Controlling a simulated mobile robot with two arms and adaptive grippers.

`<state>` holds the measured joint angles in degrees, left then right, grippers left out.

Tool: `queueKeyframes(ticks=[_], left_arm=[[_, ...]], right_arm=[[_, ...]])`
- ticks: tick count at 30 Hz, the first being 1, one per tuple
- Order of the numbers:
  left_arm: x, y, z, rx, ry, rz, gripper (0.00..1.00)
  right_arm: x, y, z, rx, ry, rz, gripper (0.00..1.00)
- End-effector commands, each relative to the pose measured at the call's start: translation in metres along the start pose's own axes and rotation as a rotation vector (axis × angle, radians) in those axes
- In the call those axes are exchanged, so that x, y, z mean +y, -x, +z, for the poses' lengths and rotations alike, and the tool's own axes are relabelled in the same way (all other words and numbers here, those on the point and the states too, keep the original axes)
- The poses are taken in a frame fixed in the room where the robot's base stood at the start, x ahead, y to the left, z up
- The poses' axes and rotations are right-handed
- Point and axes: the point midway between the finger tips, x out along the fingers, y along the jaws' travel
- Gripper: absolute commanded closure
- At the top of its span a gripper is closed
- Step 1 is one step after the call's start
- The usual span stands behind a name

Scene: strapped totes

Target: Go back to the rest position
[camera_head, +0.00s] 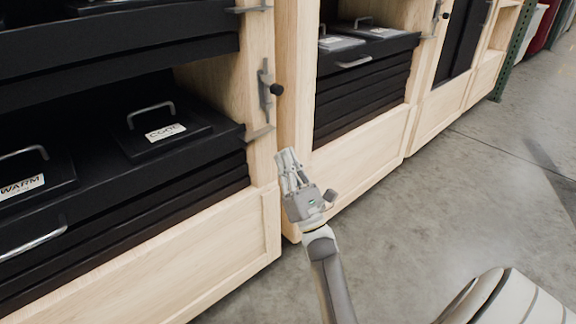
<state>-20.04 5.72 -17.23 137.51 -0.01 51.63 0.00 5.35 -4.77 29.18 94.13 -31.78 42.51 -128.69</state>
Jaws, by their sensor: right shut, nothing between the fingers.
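My right gripper (288,161) is in the middle of the head view, at the end of my arm that rises from the bottom. Its fingers are together and empty. It points up and slightly left, in front of the wooden post between two cabinets. I cannot tell whether it touches the wood. My left gripper is not in view.
A wooden cabinet (220,239) at left holds black totes with handled lids labelled WARM (22,187) and COOL (165,131). A second wooden cabinet (362,150) holds stacked black trays. A latch with a black knob (277,89) sticks out. Grey floor (450,215) is clear at right.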

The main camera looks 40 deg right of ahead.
Motion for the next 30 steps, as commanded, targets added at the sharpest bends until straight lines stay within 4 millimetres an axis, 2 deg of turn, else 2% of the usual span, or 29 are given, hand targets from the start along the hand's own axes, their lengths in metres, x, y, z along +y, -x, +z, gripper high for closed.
queueKeyframes(ticks=[6,23,26,29,30], left_arm=[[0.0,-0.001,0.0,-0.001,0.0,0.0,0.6],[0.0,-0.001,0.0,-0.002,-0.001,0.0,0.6],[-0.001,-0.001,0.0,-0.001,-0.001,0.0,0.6],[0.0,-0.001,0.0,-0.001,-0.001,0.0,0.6],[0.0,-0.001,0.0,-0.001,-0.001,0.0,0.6]], right_arm=[[-0.001,0.013,0.0,0.0,0.001,-0.001,1.0],[0.001,0.013,0.0,-0.001,-0.005,0.002,1.0],[0.01,0.011,0.006,-0.012,-0.066,0.024,1.0],[0.033,0.008,0.018,-0.034,-0.23,0.078,1.0],[0.046,0.007,0.026,-0.043,-0.324,0.11,1.0]])
